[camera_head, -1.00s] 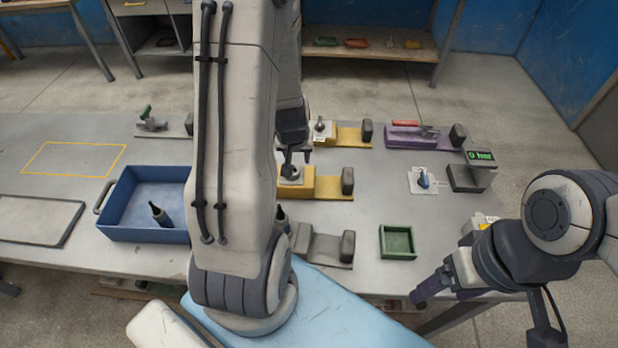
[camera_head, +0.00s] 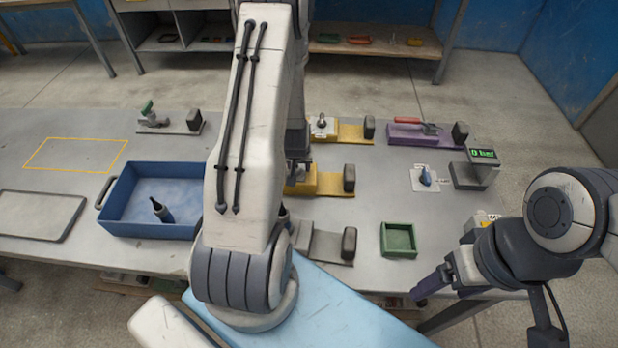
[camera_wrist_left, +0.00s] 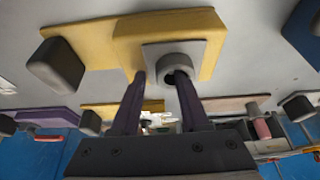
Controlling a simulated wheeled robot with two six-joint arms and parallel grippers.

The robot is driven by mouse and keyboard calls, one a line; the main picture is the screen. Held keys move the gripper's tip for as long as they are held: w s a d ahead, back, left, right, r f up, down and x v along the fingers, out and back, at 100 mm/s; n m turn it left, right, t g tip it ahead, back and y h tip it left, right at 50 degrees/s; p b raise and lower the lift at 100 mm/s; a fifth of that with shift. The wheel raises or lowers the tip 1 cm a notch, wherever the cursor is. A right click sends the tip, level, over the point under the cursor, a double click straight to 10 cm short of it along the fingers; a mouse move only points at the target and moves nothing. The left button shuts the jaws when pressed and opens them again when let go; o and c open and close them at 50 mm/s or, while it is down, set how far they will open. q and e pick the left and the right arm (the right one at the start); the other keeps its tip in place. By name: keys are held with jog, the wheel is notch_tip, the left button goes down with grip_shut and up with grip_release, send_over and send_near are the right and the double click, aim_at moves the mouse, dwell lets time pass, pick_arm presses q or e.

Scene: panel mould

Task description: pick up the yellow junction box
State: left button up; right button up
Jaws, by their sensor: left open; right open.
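A yellow block on a yellow base plate (camera_head: 330,184) stands mid-table; I cannot tell for certain that it is the junction box. In the left wrist view the yellow block (camera_wrist_left: 124,40) carries a grey square plate with a round hollow fitting (camera_wrist_left: 174,66). My left gripper (camera_head: 297,172) is over the block's left end, partly hiding it. In the wrist view the left gripper's (camera_wrist_left: 160,78) purple fingers are apart, their tips near the fitting's two sides; contact is unclear. My right gripper (camera_head: 422,292) is near the table's front right edge, empty.
A second yellow base (camera_head: 352,133) stands behind, with a purple one (camera_head: 408,138) beside it. A grey one (camera_head: 328,244) is in front. A blue bin (camera_head: 125,212), green tray (camera_head: 399,241) and gauge (camera_head: 474,172) are on the table. Small parts lie on the back shelf.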

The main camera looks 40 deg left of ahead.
pick_arm(q)
grip_shut()
dwell(1.4)
